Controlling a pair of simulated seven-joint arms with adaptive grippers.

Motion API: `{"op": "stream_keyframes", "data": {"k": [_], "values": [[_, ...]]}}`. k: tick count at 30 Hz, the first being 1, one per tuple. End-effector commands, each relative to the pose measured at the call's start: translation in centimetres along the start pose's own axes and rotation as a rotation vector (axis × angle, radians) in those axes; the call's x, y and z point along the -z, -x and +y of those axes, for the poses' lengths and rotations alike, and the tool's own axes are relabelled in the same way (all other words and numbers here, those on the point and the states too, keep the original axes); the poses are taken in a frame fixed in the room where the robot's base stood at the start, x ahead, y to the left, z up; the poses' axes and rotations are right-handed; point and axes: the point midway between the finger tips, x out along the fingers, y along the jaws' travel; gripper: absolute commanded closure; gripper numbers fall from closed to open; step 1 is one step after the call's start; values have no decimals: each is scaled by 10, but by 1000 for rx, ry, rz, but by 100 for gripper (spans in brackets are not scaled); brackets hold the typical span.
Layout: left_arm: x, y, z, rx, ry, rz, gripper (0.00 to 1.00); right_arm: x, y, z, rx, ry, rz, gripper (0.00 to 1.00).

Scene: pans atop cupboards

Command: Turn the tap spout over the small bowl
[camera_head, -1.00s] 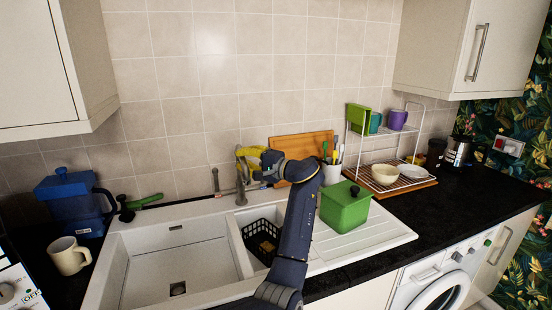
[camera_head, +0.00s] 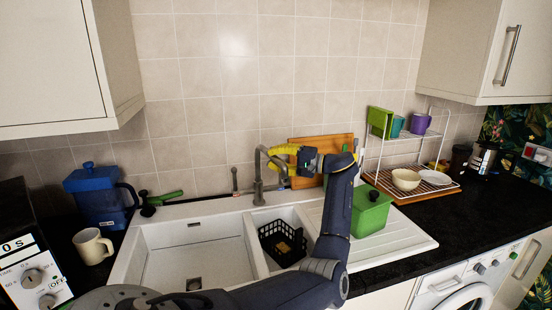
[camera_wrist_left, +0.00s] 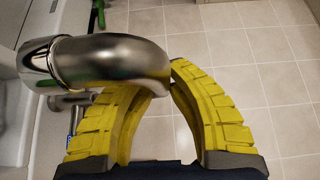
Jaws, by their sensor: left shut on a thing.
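The grey metal tap (camera_head: 258,178) stands behind the sink, and its curved spout bends to the right in the head view. My left gripper (camera_head: 286,158) has its yellow fingers closed around the end of the spout. In the left wrist view the shiny spout (camera_wrist_left: 110,62) runs in from the left and its end lies between the ribbed fingers (camera_wrist_left: 165,88). The small sink bowl (camera_head: 288,215) is right of the large basin, with a black basket (camera_head: 270,238) in it. The spout's end appears above this bowl's back side; its exact depth is unclear. My right gripper is out of view.
A green lidded box (camera_head: 370,213) stands on the drainer right of my arm. A dish rack (camera_head: 435,178) is further right. The large basin (camera_head: 190,255) is empty.

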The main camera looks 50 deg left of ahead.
Motion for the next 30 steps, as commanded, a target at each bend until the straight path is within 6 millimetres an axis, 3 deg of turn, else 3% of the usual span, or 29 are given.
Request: {"op": "stream_keyframes", "data": {"k": [3, 4, 10, 20, 30], "values": [[0, -2, -1, 0, 3, -3, 100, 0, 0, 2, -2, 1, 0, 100], [0, -2, -1, 0, 3, -3, 80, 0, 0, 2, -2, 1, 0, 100], [0, -2, -1, 0, 1, -2, 57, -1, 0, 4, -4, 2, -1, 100], [0, 4, 0, 0, 0, 0, 57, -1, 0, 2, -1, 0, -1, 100], [0, 55, 0, -1, -1, 1, 57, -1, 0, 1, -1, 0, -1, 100]]}}
